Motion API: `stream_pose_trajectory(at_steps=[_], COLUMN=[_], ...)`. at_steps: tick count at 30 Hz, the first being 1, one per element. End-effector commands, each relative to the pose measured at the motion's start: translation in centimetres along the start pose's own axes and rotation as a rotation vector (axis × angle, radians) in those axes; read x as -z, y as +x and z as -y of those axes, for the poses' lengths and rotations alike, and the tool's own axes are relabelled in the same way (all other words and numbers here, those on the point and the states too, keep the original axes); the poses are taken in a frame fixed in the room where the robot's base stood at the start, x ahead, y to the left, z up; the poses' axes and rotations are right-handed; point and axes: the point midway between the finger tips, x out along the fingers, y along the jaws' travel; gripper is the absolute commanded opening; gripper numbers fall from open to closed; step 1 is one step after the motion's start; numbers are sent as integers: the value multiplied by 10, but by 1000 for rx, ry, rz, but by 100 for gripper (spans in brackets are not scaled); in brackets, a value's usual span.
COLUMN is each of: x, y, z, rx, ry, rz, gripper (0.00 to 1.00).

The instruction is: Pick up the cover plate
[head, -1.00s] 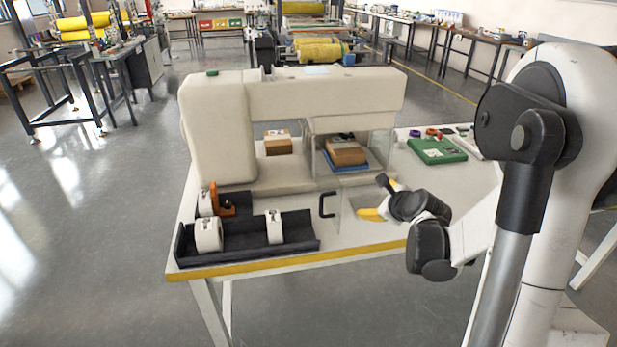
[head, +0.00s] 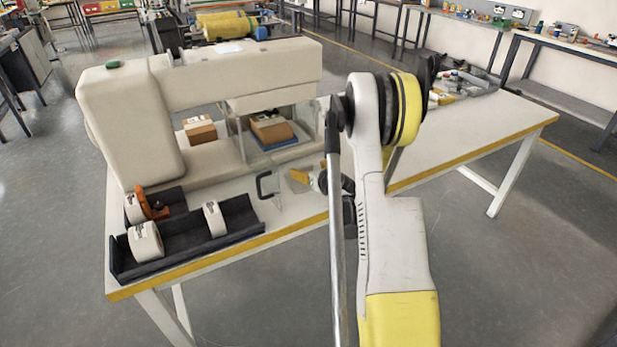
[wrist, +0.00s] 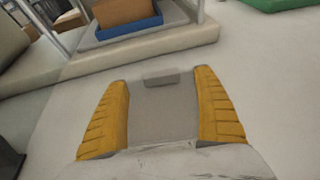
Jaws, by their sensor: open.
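My gripper (head: 298,179) has yellow fingers and is low over the white table, just right of the clear panel with the black handle. In the wrist view its two yellow fingers (wrist: 162,105) stand apart, open. A flat grey plate (wrist: 160,105) with a small darker tab at its far edge shows between them. It looks like the cover plate, lying on the table. I cannot tell whether the fingers touch it. Its near end is hidden by my gripper's pale body. In the head view my arm hides much of this spot.
The beige machine (head: 240,75) stands behind, with a brown box (head: 271,128) on a blue tray (wrist: 130,27). The clear panel's black handle (head: 266,186) is close on the left. A dark tray (head: 180,245) with white rolls lies front left. The table's right part (head: 480,125) looks mostly clear.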

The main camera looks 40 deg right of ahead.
Motion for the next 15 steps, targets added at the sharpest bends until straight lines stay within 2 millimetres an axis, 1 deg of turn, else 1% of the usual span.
stream_pose_trajectory(at_steps=[1,3,6,9,15], x=[3,2,1,-1,-2], y=[11,22,35,40,40], z=[0,1,1,2,2], rx=[-1,-2,-1,0,0], ry=[0,0,-2,-1,0], rz=[0,0,-1,-1,-1], gripper=[79,79,79,79,79])
